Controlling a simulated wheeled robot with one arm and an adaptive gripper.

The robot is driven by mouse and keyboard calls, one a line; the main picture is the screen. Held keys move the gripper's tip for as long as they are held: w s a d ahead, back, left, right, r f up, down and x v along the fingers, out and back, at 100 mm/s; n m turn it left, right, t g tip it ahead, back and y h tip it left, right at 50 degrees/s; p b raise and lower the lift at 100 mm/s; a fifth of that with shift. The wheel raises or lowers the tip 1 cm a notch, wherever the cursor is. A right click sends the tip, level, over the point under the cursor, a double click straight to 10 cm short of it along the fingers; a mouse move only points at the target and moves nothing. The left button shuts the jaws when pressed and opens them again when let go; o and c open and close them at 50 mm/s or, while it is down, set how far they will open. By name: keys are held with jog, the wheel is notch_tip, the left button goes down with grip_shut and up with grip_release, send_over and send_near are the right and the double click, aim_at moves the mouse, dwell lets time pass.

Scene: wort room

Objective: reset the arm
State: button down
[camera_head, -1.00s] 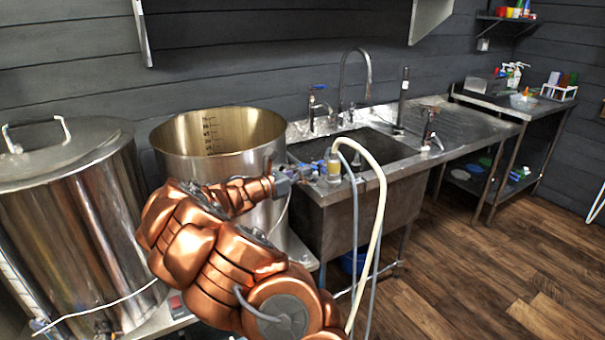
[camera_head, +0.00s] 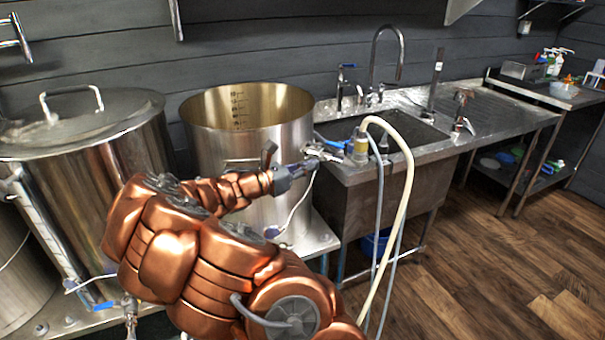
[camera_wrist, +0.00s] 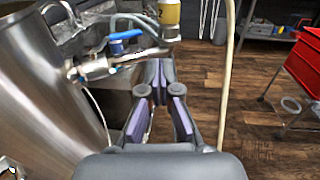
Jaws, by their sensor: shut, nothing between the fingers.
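My copper-coloured arm reaches up from the bottom of the head view. My gripper (camera_head: 312,164) is at its end, in front of the open steel kettle (camera_head: 232,165) and close to the left corner of the sink. In the wrist view my gripper (camera_wrist: 160,72) shows its two fingers with purple pads, closed together at the tips with nothing between them. The valve with a blue handle (camera_wrist: 127,37) appears just left of the fingers in the wrist view. I cannot tell whether the gripper touches anything.
A lidded kettle (camera_head: 95,180) stands left. A red crate (camera_wrist: 306,62) is at right in the wrist view. The wooden floor (camera_head: 500,275) at right is clear.

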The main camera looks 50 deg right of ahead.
jog(key=shift+s+a, duration=0.1)
jog(key=shift+a, duration=1.4)
jog(key=s+a+r+m+y+p, duration=0.1)
jog(key=s+a+m+y+p, duration=0.1)
jog(key=s+a+m+y, duration=0.7)
jog(key=s+a+f+m+t+y+p, duration=0.1)
jog(key=s+a, duration=0.3)
jog(key=a, duration=0.5)
jog(key=s+a+f+m+t+y+p, duration=0.1)
jog(key=s+a+y, duration=0.3)
jog(key=a, duration=0.6)
jog(key=s+a+f+m+t+y+p, duration=0.1)
jog(key=s+a+m+y, duration=0.2)
jog(key=a, duration=0.6)
jog(key=shift+s+a+t, duration=0.4)
jog(key=shift+s, duration=0.4)
jog(key=shift+a, duration=0.1)
